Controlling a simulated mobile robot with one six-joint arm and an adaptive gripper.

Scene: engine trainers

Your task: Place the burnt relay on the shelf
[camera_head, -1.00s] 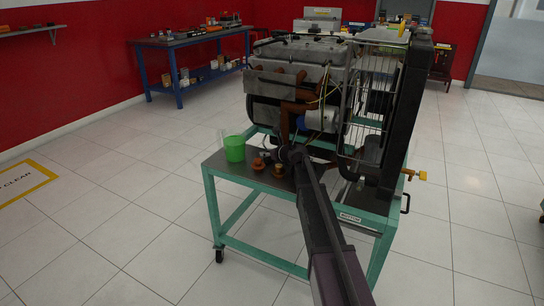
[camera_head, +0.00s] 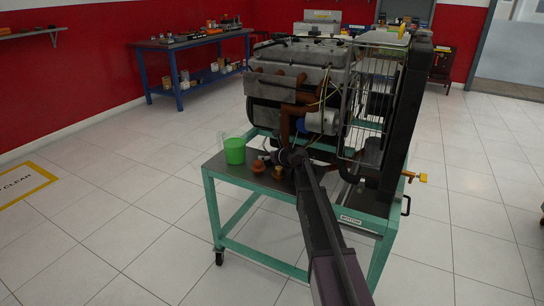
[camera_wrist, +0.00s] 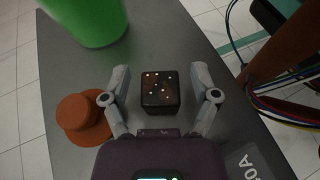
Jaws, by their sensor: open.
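A small dark box with light specks and brownish marks, seemingly the burnt relay (camera_wrist: 159,92), sits on the grey top of the cart in the wrist view. My gripper (camera_wrist: 160,70) is open, with one finger on each side of the box and a visible gap on both sides. In the head view my gripper (camera_head: 270,156) is low over the cart's left end, and I cannot make out the relay there. A wall shelf (camera_head: 22,35) is at the upper left, and a blue workbench has a lower shelf (camera_head: 205,80) holding several small items.
A green cup (camera_head: 234,151) stands close to my gripper, also at the top left in the wrist view. An orange-brown knobbed part (camera_wrist: 84,118) lies just left of the left finger. The engine (camera_head: 300,85) with wires and hoses rises to the right. The floor at left is clear.

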